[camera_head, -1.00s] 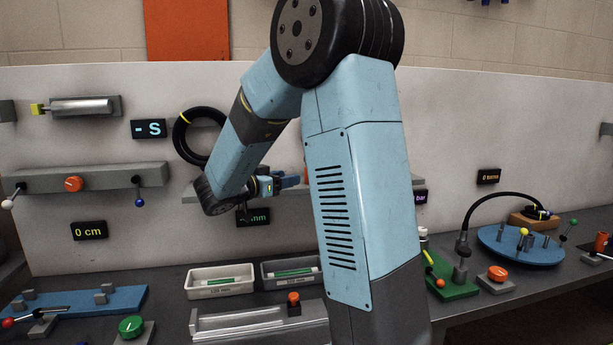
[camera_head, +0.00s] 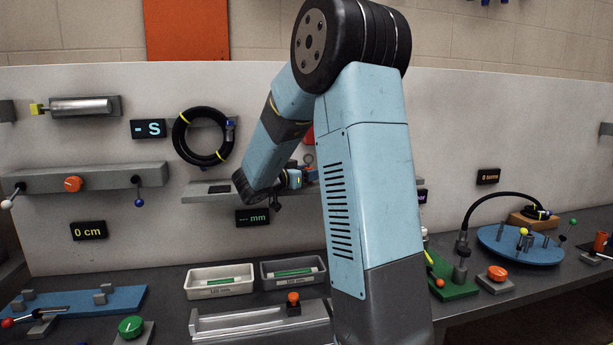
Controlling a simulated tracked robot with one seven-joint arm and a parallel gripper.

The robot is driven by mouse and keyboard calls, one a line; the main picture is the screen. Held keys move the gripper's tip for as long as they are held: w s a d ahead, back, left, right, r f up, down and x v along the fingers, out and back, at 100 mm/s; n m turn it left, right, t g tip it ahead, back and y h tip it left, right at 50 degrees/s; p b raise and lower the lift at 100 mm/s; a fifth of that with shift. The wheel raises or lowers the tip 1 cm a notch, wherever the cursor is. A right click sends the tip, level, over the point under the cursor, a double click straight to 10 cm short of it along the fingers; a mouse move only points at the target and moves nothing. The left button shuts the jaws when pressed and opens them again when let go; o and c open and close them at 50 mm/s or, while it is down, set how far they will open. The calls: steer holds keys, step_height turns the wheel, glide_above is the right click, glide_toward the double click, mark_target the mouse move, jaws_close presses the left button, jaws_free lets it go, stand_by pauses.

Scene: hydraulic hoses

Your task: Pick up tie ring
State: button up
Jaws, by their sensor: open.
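My gripper (camera_head: 308,176) is at the wall shelf (camera_head: 208,196), pointing right and partly hidden behind my own upper arm. Its jaws are open; the space between them is too small and covered to see into. A small dark ring-like shape (camera_head: 308,158) shows just above the gripper, under a red patch; I cannot tell whether it is the tie ring. No other tie ring can be made out. A coiled black hose (camera_head: 178,140) with yellow bands hangs on the wall, left of my forearm.
Two labelled trays (camera_head: 221,292) with green strips stand on the bench below. A metal channel fixture with an orange knob (camera_head: 293,297) lies in front of them. A blue turntable (camera_head: 520,249) with a hose is at the right. My upper arm blocks the middle.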

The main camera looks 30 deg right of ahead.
steer(key=c, duration=1)
steer(key=shift+r, duration=0.25)
steer(key=v, duration=1.2)
steer(key=f+v, duration=0.1)
steer(key=v, duration=0.5)
steer(key=shift+r, duration=0.1)
